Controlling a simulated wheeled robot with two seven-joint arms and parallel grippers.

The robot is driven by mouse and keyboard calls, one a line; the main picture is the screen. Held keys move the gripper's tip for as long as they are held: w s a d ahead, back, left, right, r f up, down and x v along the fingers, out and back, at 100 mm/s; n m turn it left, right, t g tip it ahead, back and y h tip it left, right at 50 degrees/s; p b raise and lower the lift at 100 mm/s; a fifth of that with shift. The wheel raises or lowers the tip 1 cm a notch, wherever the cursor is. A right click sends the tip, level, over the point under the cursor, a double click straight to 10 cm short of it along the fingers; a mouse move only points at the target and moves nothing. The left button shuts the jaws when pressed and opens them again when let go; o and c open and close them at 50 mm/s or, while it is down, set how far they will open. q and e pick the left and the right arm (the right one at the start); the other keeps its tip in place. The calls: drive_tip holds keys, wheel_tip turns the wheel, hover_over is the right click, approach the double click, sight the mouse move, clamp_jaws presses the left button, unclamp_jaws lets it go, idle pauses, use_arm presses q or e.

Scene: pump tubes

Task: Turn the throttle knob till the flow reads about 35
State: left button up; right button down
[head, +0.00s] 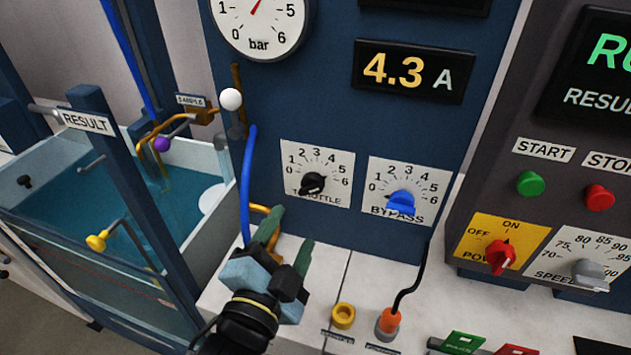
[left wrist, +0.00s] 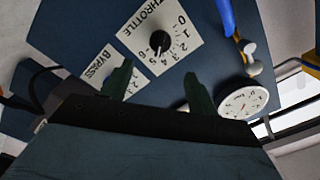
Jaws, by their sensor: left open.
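The throttle knob (head: 312,184) is a small black knob on a white 0-to-6 dial plate on the blue panel. It also shows in the left wrist view (left wrist: 159,40), beyond the fingertips. Its exact setting is too small to read surely. My left gripper (head: 288,233) is open and empty, below and a little left of the knob, apart from it. Its two green fingers show in the left wrist view (left wrist: 157,77). No flow reading is legible; the run display (head: 600,75) is cut off at the right. My right gripper is out of view.
The blue bypass knob (head: 401,201) sits right of the throttle dial. A blue tube (head: 247,185) runs down left of it. The current display (head: 414,72) reads 4.3 A. A bar gauge (head: 260,20) is above. A water tank (head: 70,205) stands left. A black cable (head: 415,270) hangs below bypass.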

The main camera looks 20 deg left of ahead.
sight(311, 190)
use_arm(q)
drive_tip(key=w, duration=1)
drive_tip(key=shift+w+d, duration=0.2)
drive_tip(key=shift+w, duration=0.65)
drive_tip(key=c, duration=1)
drive_tip(key=shift+r+n+p, duration=0.2)
drive_tip(key=shift+n+p, duration=0.8)
drive_tip(key=shift+p, duration=0.2)
drive_tip(key=shift+f+n+p, duration=0.1)
drive_tip(key=shift+n+p, duration=0.5)
drive_tip(key=shift+n, duration=0.4)
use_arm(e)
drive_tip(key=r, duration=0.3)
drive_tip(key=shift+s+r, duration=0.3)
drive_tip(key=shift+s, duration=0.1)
